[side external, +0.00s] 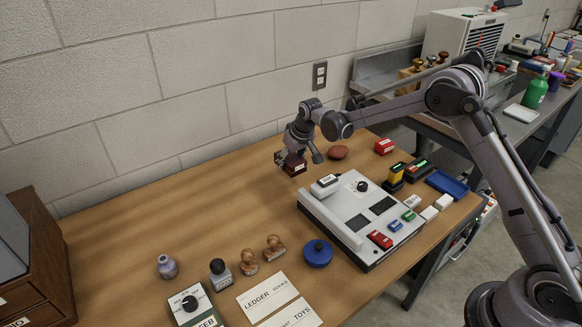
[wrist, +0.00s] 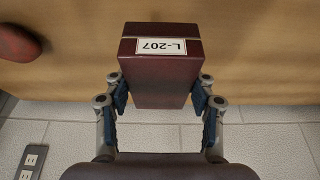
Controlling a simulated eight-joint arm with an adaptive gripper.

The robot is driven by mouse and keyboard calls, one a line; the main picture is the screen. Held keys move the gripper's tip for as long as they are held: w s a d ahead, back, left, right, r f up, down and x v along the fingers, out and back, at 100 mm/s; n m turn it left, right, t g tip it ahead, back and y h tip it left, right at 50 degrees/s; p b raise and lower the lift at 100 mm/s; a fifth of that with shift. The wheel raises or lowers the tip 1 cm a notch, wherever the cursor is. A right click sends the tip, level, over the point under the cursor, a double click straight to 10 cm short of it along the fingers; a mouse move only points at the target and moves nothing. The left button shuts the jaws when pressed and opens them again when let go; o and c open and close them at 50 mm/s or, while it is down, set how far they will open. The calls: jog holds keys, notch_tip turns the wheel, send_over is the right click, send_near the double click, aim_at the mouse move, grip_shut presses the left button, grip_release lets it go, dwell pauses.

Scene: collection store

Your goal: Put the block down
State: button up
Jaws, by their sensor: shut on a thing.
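The block (wrist: 160,80) is dark red-brown with a white label reading "L-207", seen in the wrist view between my fingers. My gripper (wrist: 160,95) is shut on it, with a blue-padded finger on each side. In the side external view, my gripper (side external: 297,160) holds the block (side external: 293,165) over the back part of the wooden table (side external: 170,225), near the wall. The exact gap between block and tabletop is hard to tell.
A red-brown rounded object (side external: 337,152) lies right of the block. A grey device panel (side external: 345,235) with several coloured blocks stands in front and to the right. The table's left middle is clear.

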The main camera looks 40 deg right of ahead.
aim_at(283, 181)
jog(key=shift+w+a+f, duration=0.3)
jog(key=shift+a+f, duration=0.1)
jog(key=shift+a, duration=0.1)
jog(key=shift+w+a+f, duration=0.3)
jog(key=shift+a+f, duration=0.05)
jog(key=shift+a, duration=0.15)
jog(key=shift+f, duration=2)
jog(key=shift+f, duration=0.15)
jog(key=o, duration=1.3)
jog(key=shift+c, duration=0.2)
